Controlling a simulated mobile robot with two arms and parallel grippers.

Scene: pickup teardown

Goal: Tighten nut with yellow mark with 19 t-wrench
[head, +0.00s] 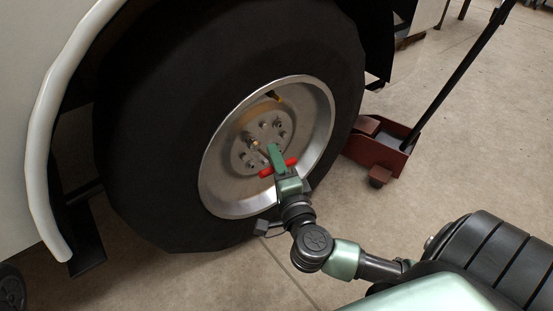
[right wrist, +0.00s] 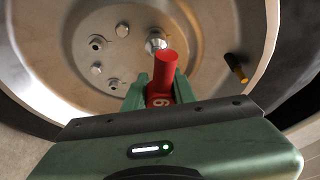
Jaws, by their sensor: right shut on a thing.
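A T-wrench with a red handle (head: 291,162) is in front of the wheel hub in the head view. My right gripper (head: 276,158) is shut on this handle. In the right wrist view the red handle (right wrist: 166,70) sits between the green fingers, with part of a marking on it. The wrench's metal end (right wrist: 155,41) points at the hub, at or very near a nut; I cannot tell whether it is seated. Several other nuts (right wrist: 97,43) show around the hub. I cannot clearly make out a yellow mark on a nut. My left gripper is out of view.
The big black tyre (head: 150,130) and its metal rim (head: 325,115) surround the hub. An orange-tipped stem (right wrist: 237,69) sticks out beside it. A red floor jack (head: 375,150) with a long black handle stands right of the wheel. The floor at right is mostly clear.

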